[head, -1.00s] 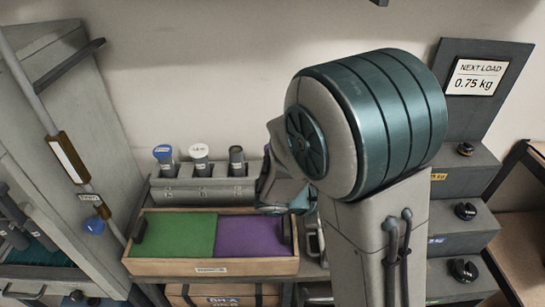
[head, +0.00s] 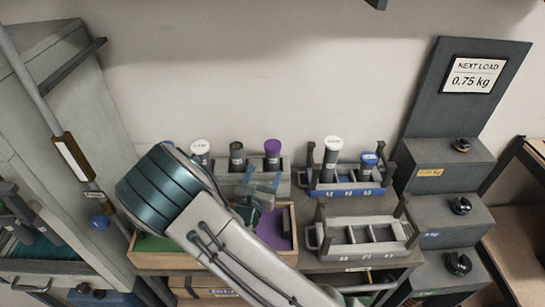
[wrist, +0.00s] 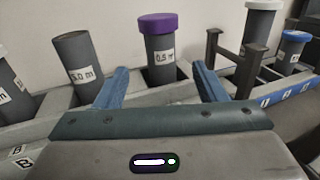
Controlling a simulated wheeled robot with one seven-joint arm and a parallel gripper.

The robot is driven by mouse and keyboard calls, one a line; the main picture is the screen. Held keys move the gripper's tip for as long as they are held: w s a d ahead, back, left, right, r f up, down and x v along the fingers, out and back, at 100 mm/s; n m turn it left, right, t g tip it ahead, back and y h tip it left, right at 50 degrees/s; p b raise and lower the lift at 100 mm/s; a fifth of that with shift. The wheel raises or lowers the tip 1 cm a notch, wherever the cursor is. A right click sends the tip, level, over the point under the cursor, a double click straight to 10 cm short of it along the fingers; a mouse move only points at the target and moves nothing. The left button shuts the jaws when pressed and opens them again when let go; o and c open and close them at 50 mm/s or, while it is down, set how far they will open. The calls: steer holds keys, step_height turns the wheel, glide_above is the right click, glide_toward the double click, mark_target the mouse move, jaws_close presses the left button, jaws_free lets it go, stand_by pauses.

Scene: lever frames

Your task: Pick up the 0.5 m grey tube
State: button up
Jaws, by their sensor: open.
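A dark grey tube with a purple cap, its label reading about 0.5 m (wrist: 160,52), stands upright in a rack slot; it also shows in the head view (head: 272,154). A dark grey, grey-capped tube labelled what looks like 5.0 m (wrist: 76,64) stands to its left, also in the head view (head: 237,158). My gripper (wrist: 160,68) is open, its blue fingers apart on either side of the purple-capped tube in the wrist picture, with the tube beyond them. In the head view my gripper (head: 263,182) is just in front of the rack (head: 225,184). No contact shows.
A white-capped tube (head: 200,152) stands further left in the rack. A blue-marked rack (head: 347,190) to the right holds white- and blue-capped tubes. An empty grey rack (head: 362,240) stands before it. A wooden tray (head: 150,262) with green and purple pads lies under my arm.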

mark_target(271, 159)
steer(key=p+x, duration=0.2)
steer(key=x, duration=0.7)
steer(key=shift+w+p, duration=0.25)
steer(key=shift+p, duration=0.05)
steer(key=c, duration=1.2)
